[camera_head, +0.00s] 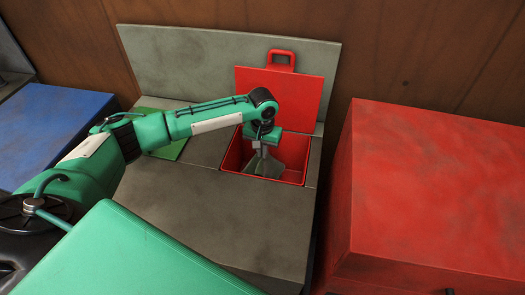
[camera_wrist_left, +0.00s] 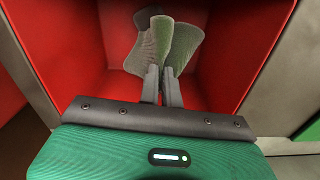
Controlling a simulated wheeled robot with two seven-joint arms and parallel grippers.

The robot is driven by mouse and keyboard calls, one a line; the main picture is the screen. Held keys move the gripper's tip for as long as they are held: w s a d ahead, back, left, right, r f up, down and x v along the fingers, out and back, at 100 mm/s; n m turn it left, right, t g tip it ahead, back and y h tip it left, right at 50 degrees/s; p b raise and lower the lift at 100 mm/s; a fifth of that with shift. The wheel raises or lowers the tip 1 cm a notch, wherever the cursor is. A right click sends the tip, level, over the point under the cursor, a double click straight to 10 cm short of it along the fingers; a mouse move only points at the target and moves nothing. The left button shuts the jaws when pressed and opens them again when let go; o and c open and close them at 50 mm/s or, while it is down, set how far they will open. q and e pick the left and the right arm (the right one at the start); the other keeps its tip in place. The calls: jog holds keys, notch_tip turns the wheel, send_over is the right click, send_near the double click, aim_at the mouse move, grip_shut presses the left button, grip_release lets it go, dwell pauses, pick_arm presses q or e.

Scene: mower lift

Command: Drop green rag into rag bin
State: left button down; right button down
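The rag bin (camera_head: 300,180) is a red open-topped box set in a grey bench, with its red lid (camera_head: 300,95) standing open behind it. Its red inner wall (camera_wrist_left: 65,50) fills much of the left wrist view. My left gripper (camera_head: 262,156) points down in the bin's opening. The grey-green rag (camera_head: 269,168) hangs at its fingertips, inside the rim. In the left wrist view the fingers (camera_wrist_left: 161,82) are close together, with the rag (camera_wrist_left: 184,42) folded at their tips. Its lower end is hard to judge against the floor. My right gripper is out of view.
The grey bench top (camera_head: 210,205) is bare in front of the bin. A green panel (camera_head: 170,150) lies on the left, partly behind my left arm. A large red cabinet (camera_head: 430,180) stands at the right and a blue one (camera_head: 50,125) at the left. A grey backboard (camera_head: 190,65) stands behind.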

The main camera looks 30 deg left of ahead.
pick_arm(q)
jog(key=shift+c, duration=1.4)
grip_release()
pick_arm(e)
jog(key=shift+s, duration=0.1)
pick_arm(q)
notch_tip(320, 180, up, 6)
jog(key=p, duration=0.6)
jog(key=shift+f+p, duration=0.2)
jog(key=shift+p, duration=0.15)
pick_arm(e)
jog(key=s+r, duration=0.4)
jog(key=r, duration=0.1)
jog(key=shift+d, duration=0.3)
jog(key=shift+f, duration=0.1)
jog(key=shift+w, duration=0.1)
